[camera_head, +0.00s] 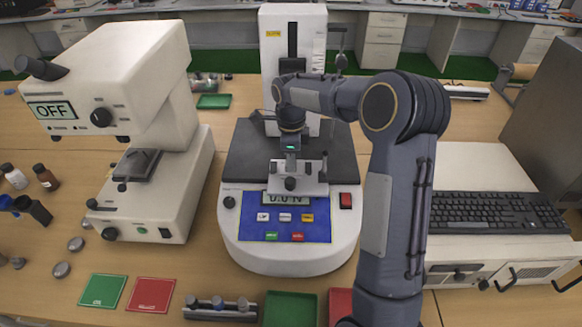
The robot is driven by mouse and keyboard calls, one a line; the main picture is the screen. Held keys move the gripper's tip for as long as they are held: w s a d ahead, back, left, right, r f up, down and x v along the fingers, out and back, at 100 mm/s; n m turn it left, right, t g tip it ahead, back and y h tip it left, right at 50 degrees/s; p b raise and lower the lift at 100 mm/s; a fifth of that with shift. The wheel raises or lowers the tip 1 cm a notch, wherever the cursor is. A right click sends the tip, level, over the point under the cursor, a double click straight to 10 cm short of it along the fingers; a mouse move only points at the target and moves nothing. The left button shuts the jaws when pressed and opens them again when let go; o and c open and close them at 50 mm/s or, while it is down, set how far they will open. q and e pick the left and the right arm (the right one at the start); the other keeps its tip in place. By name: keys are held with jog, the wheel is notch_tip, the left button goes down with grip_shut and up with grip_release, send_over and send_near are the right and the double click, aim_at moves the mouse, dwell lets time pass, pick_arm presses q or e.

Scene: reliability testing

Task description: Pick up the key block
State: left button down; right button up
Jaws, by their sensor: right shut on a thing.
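My right arm reaches in from the lower right and bends over the tester (275,250) in the middle. Its right gripper (291,168) points down in front of the tester's column, just above the display. It is shut on a small light-grey block with a dark round knob, apparently the key block (312,184). The fingers and the block overlap in this view, so their exact contact is hard to see. I cannot tell whether the block touches the tester beneath it. My left gripper is not in view.
A white instrument marked OFF (130,75) stands at the left. A keyboard (495,212) lies at the right. Green (103,290) and red (150,294) mats and a rack of cylinders (220,313) lie along the front. Small bottles (45,177) stand at the left edge.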

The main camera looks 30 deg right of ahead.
grip_shut()
jog(key=shift+r, duration=0.1)
